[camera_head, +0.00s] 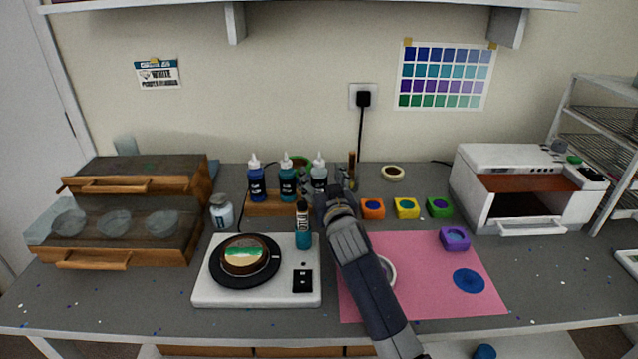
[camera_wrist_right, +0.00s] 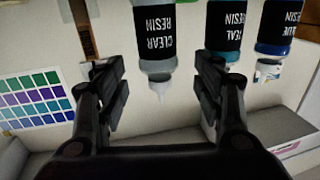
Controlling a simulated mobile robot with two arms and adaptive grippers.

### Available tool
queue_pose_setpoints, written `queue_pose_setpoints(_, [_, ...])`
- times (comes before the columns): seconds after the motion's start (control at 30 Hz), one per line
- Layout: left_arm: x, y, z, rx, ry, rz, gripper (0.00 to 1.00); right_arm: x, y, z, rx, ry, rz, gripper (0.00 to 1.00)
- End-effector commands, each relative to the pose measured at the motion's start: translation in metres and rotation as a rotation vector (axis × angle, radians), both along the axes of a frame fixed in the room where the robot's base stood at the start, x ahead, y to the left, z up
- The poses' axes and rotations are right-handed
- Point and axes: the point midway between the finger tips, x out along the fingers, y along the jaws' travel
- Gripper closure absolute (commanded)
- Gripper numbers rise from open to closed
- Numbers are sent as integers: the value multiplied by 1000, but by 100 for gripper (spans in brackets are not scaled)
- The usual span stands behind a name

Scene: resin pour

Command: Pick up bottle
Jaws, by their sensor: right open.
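Three resin bottles with white nozzles stand in a row at the back of the bench: a blue bottle (camera_head: 257,183), a teal bottle (camera_head: 288,184) and a clear resin bottle (camera_head: 319,173). My right gripper (camera_head: 328,182) is open at the clear bottle and partly hides its lower part. In the right wrist view, the clear bottle (camera_wrist_right: 154,38) appears upside down between the open fingers (camera_wrist_right: 160,95), with a gap on each side. The teal (camera_wrist_right: 226,28) and blue (camera_wrist_right: 278,28) bottles are to its right there. My left gripper is not in view.
A wooden rack (camera_head: 268,206) is under the bottles. A white turntable (camera_head: 212,283) with a round piece stands in front, a small teal bottle (camera_head: 304,240) at its back right. A pink mat (camera_head: 420,300) lies right. Coloured moulds (camera_head: 407,208) sit behind it.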

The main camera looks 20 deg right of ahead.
Motion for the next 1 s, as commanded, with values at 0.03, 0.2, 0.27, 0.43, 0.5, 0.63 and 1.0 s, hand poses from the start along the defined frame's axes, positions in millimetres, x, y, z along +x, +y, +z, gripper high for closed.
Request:
queue_pose_setpoints(0.03, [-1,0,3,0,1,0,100,7,-1,2,-1,0,0,38])
queue_pose_setpoints(0.2, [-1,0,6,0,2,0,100,27,-4,0,-1,-1,-1,38])
queue_pose_setpoints(0.27, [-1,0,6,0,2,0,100,32,-4,-1,1,0,-1,38])
queue_pose_setpoints(0.43, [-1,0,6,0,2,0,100,41,-5,-2,1,0,0,38])
queue_pose_setpoints(0.5, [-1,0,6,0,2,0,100,41,-5,-2,0,0,0,38])
queue_pose_setpoints(0.63, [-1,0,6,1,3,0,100,41,-5,-2,0,0,0,38])
queue_pose_setpoints(1.0, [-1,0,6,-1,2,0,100,41,-5,0,1,-3,1,92])
